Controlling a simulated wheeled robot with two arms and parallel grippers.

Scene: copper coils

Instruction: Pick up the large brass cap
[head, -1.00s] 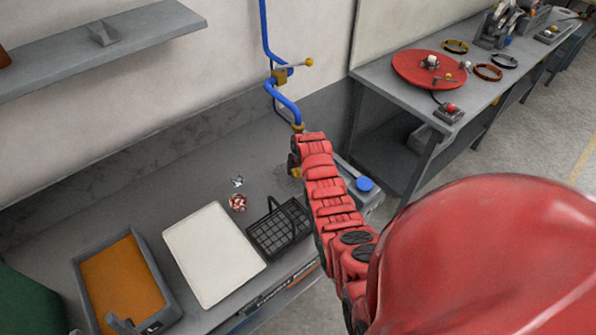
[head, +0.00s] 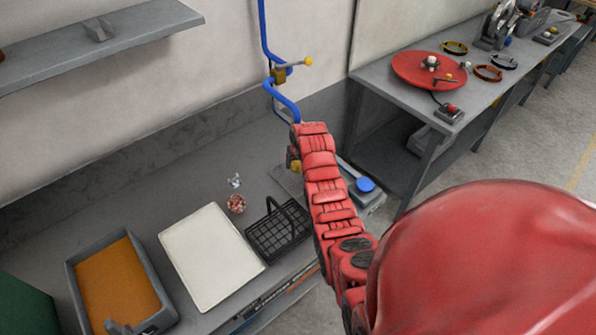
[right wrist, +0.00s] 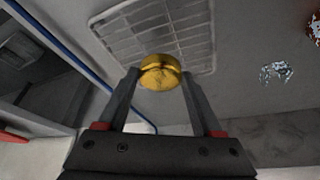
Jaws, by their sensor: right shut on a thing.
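The large brass cap (right wrist: 160,72) is a round, golden piece. In the right wrist view it sits between the two fingertips of my right gripper (right wrist: 161,76), which is shut on it. The cap appears to be held over a pale grid plate (right wrist: 117,30). In the head view the cap shows only as a small yellow patch (head: 296,166) beside my red right wrist, which hides most of the gripper. My left gripper is not in view.
On the bench are a black wire basket (head: 278,232), a white board (head: 207,255), an orange-filled tray (head: 118,285), copper coils (head: 236,204) and silvery scraps (head: 235,181). A blue-topped device (head: 365,185) stands right of my arm. A blue pipe (head: 285,105) runs behind.

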